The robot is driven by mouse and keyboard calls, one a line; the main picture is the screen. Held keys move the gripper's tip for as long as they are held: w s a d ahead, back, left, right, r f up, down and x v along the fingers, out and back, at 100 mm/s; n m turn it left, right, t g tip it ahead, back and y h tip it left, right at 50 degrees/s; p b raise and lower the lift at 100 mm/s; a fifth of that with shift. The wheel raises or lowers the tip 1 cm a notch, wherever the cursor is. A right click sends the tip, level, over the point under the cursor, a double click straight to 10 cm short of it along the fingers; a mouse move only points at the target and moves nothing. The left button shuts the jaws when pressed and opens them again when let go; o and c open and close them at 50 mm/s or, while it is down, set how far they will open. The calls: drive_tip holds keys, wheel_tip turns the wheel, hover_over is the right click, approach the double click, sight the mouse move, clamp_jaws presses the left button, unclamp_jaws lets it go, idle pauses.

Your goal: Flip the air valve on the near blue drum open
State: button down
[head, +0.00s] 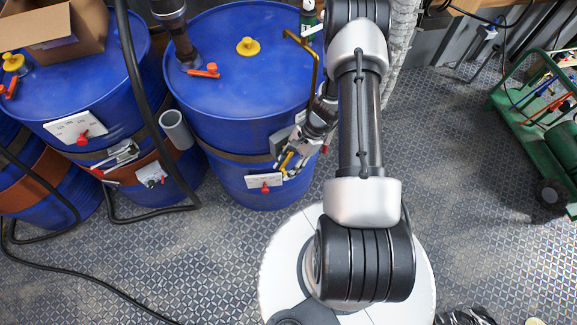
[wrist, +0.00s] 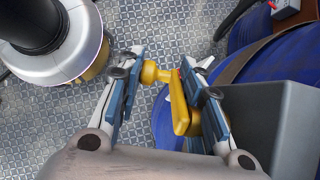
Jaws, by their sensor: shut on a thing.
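The near blue drum (head: 235,85) stands upright in the middle of the head view; its side also shows in the wrist view (wrist: 255,62). A yellow valve handle (wrist: 179,105) with a round knob lies between the two fingers of my gripper (wrist: 163,72). The gripper is shut on it, with the right finger against the handle. In the head view my gripper (head: 290,163) is at the drum's front right side, where small yellow parts show. My gripper and arm partly hide the valve body there.
A grey box (wrist: 290,125) sits close beside the right finger. A white panel with a red handle (head: 265,187) is low on the drum. More drums and black hoses stand left; a green cart (head: 530,125) stands right.

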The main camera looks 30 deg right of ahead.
drive_tip(key=shift+s+a+y, duration=0.25)
drive_tip(key=shift+s+y, duration=0.15)
drive_tip(key=shift+s, duration=0.05)
drive_tip(key=c, duration=1.3)
unclamp_jaws()
drive_tip(key=shift+w+d+r, duration=0.1)
drive_tip(key=shift+w+r, duration=0.05)
drive_tip(key=shift+w+d+r, duration=0.1)
drive_tip(key=shift+d+r, duration=0.05)
drive_tip(key=v, duration=1.1)
drive_tip(key=shift+d+r, duration=0.15)
drive_tip(key=shift+r, duration=0.05)
